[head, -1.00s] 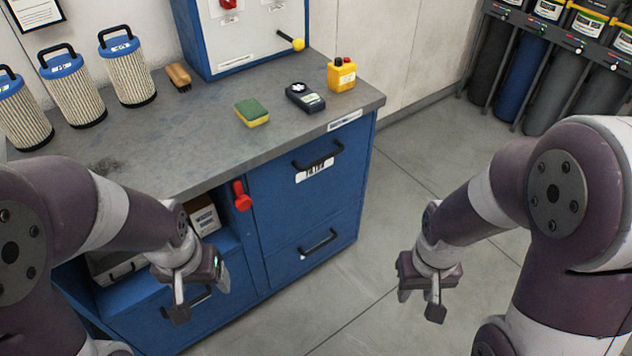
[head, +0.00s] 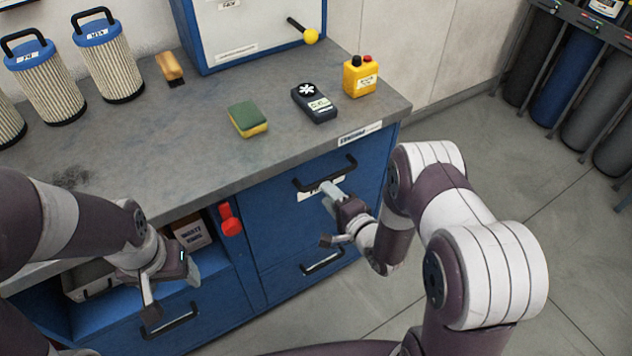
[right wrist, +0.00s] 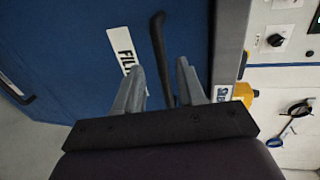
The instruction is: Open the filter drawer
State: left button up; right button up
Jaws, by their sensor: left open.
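The filter drawer (head: 275,215) is the upper blue front at the right of the cabinet and looks shut, flush with the cabinet. Its black bar handle (head: 312,187) is above a white label, partly hidden by my right gripper. My right gripper (head: 329,215) is open just in front of the drawer, one finger close to the handle. In the right wrist view the handle (right wrist: 158,45) runs between the two spread fingers (right wrist: 160,85); I cannot tell whether they touch it. My left gripper (head: 173,291) is open and empty before the open shelf, away from this drawer.
A lower drawer handle (head: 322,262) is below. The worktop (head: 190,165) above holds a sponge (head: 247,119), a meter (head: 314,103), a yellow box (head: 360,76) and filters (head: 107,62).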

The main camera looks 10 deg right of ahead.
aim_at(318, 181)
jog(key=x, duration=0.6)
jog(key=shift+w, duration=0.15)
jog(key=shift+r, duration=0.1)
grip_shut()
pick_arm(q)
jog(key=shift+s+f, duration=0.1)
jog(key=shift+f, duration=0.05)
jog(key=shift+s, duration=0.1)
